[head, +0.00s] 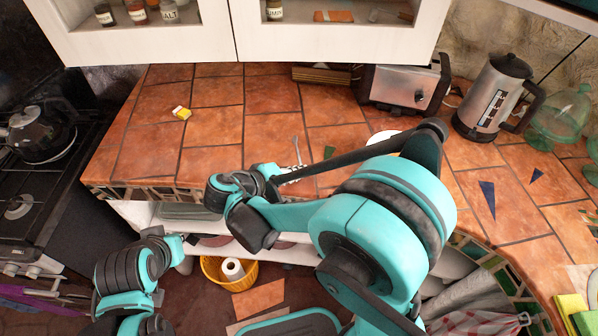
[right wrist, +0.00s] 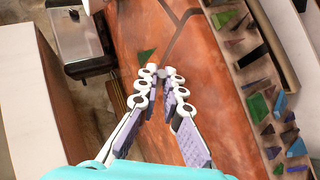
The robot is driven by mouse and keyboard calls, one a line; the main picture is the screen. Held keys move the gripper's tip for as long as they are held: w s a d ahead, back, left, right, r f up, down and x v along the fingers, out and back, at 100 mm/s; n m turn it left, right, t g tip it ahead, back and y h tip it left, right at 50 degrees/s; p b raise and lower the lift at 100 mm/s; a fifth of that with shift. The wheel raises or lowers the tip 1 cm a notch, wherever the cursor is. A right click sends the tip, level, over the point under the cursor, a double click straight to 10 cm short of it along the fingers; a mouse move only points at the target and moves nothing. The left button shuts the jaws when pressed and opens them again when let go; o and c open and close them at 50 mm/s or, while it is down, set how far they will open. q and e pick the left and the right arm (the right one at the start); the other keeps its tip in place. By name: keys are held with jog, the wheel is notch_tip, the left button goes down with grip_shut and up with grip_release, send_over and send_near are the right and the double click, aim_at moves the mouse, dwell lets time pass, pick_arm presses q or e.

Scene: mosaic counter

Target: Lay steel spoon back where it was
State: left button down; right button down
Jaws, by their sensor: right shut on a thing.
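My right gripper (head: 292,172) is over the middle of the tiled counter, partly hidden by my right arm. It is shut on a thin grey piece, which looks like the steel spoon (head: 297,148); only a small part of it shows above the fingers. In the right wrist view, the fingertips of my right gripper (right wrist: 163,74) are close together, with a small pale bit between them. The rest of the spoon is hidden there. My left arm is low at the left, in front of the counter, and its gripper fingers do not show.
The terracotta counter (head: 215,122) is largely clear left of the right gripper, with a yellow-and-white item (head: 181,113). A toaster (head: 404,88), a kettle (head: 491,97) and green glassware (head: 558,118) stand back right. A white dish (head: 382,137) is partly behind my arm. Green (head: 329,152) and blue shards (head: 488,197) lie about.

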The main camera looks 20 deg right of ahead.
jog(key=shift+f+b, duration=0.45)
jog(key=shift+f, duration=0.1)
jog(key=shift+s+a+f+b, duration=0.1)
jog(key=shift+s+f+b, duration=0.15)
jog(key=shift+f+b, duration=0.7)
jog(key=shift+f, duration=0.15)
jog(key=c, duration=1.2)
grip_release()
jog(key=v, duration=0.7)
jog(key=shift+w+a+r, duration=0.15)
jog(key=shift+a+r, duration=0.05)
jog(key=shift+r, duration=0.3)
